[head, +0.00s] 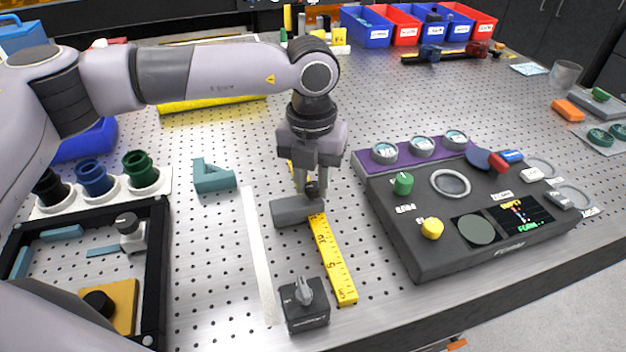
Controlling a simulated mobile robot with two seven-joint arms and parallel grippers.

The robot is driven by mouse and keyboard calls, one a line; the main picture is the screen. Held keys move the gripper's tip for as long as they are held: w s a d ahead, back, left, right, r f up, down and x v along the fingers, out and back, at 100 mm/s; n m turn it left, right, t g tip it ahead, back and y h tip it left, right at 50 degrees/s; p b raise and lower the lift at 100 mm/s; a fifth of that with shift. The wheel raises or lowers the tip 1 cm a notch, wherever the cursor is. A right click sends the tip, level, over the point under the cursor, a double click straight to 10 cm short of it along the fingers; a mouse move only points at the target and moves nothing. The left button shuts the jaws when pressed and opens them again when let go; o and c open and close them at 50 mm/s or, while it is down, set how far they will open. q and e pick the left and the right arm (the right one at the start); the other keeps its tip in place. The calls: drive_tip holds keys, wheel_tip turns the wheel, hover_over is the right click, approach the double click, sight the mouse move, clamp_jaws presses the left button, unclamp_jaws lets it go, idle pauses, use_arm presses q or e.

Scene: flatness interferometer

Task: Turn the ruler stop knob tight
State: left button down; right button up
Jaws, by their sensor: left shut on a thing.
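A yellow ruler (333,262) lies on the perforated metal table, running from under my left gripper toward the front edge. A grey stop block (290,212) sits across the ruler's far part. On the block is a small dark knob (313,190), mostly hidden by the fingers. My left gripper (311,186) points straight down over the block, its fingers shut on the knob. How tight the knob is cannot be seen. My right gripper is not in view.
A dark box with a metal lever (304,303) stands by the ruler's near end. The interferometer console (455,260) is to the right. A teal angle block (213,177) and a black-framed tray (156,270) are left. A white strip (257,255) lies between.

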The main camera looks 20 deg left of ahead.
use_arm(q)
drive_tip(key=m+b, duration=0.2)
drive_tip(key=m, duration=0.2)
drive_tip(key=shift+f+b, duration=0.15)
drive_tip(key=shift+b, duration=0.25)
drive_tip(key=m+b, duration=0.2)
drive_tip(key=m, duration=0.2)
drive_tip(key=shift+m, duration=0.4)
drive_tip(key=m+b, duration=0.1)
drive_tip(key=m, duration=0.3)
drive_tip(key=shift+m+b, duration=0.4)
drive_tip(key=shift+m, duration=0.5)
drive_tip(key=shift+r+m, duration=0.2)
drive_tip(key=shift+m, duration=0.6)
drive_tip(key=c, duration=0.8)
unclamp_jaws()
drive_tip(key=shift+c, duration=0.2)
drive_tip(key=shift+r, duration=0.1)
